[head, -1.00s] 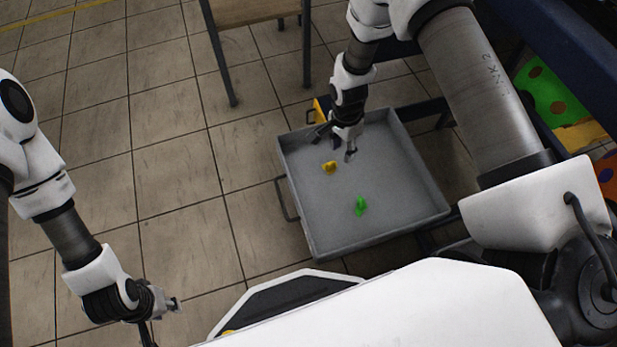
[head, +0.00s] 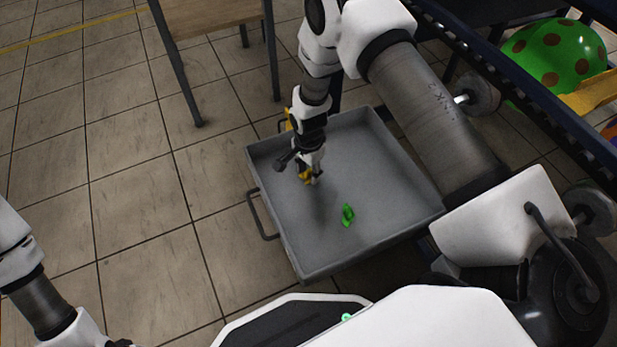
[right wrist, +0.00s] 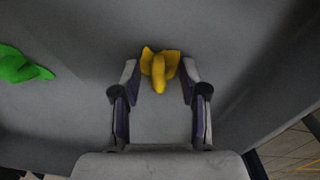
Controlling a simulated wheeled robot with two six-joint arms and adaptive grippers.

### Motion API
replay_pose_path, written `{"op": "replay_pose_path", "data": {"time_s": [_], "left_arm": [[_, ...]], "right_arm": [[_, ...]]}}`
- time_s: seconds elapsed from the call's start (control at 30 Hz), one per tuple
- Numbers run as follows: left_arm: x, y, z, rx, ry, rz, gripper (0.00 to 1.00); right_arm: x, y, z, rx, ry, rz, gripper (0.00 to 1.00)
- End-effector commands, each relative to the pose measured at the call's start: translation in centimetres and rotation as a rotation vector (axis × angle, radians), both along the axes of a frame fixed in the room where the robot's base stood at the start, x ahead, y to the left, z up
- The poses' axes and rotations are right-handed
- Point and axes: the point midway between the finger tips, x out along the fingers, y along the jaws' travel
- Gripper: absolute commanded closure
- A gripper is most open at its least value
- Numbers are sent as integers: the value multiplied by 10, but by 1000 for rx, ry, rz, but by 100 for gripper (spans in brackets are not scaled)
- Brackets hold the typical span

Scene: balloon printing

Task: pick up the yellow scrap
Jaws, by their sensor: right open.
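The yellow scrap (head: 305,174) lies in the grey tray (head: 372,241), partly hidden by my right gripper in the head view. In the right wrist view the yellow scrap (right wrist: 160,68) sits between and slightly beyond the fingertips. My right gripper (head: 309,180) is open, low over the tray, with its fingers (right wrist: 160,75) on either side of the scrap; I cannot tell if they touch it. A green scrap (head: 348,214) lies apart in the tray, and it also shows at the left of the right wrist view (right wrist: 20,66). My left gripper is mostly cut off at the bottom left, its fingers unseen.
The tray has raised walls and a handle (head: 262,215) on its left side. A wooden-topped table (head: 215,12) stands at the top. A green spotted balloon (head: 553,56) is at the upper right, beyond a dark rail. The tiled floor at left is clear.

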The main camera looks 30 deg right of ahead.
Motion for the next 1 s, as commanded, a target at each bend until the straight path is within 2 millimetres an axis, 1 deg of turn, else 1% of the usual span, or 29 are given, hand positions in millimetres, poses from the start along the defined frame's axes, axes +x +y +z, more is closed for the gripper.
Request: {"op": "replay_pose_path", "data": {"time_s": [0.07,0.1,0.17,0.2,0.23,0.27,0.57,0.67,0.77,0.9,1.0], "left_arm": [[0,0,1,0,-1,0,63],[0,0,1,0,0,0,63],[0,0,1,0,0,0,63],[0,0,1,0,0,0,63],[0,0,1,0,0,0,63],[0,0,1,0,0,0,63],[0,0,1,0,0,0,63],[0,0,4,0,0,0,63],[0,0,15,0,0,0,63],[0,0,36,0,0,0,63],[0,0,47,0,0,0,63]], "right_arm": [[0,0,1,0,0,0,57],[0,0,1,0,0,0,69],[0,0,1,0,0,0,80],[0,0,1,0,0,0,89],[0,0,1,0,0,0,95],[0,0,1,0,0,1,98],[0,0,1,0,0,1,99],[0,0,6,0,0,1,99],[1,0,23,0,-2,1,99],[1,0,59,0,-1,1,99],[0,0,82,0,-1,1,99]]}}
